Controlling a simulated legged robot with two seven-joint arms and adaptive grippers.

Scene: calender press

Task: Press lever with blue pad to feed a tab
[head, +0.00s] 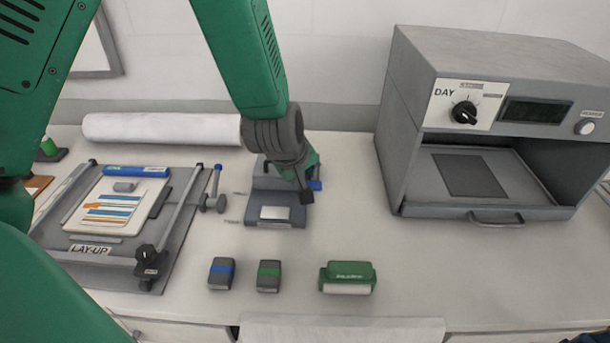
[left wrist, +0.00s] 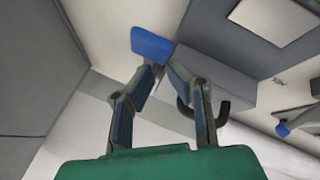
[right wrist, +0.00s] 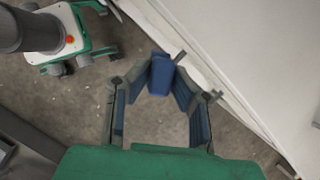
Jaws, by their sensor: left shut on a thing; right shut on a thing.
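The grey feeder (head: 265,190) stands on the bench with a pale plate at its front. My right gripper (right wrist: 160,85) is outside the head view, over the floor. Its fingers stand apart around a dark blue piece, which I cannot identify for certain.
A lay-up board (head: 75,255) with a roller frame is at the left. A press (head: 490,120) stands at the right. Two small blocks (head: 222,273) (head: 269,276) and a green-and-white block (head: 347,278) lie at the front. A white roll (head: 160,129) is behind.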

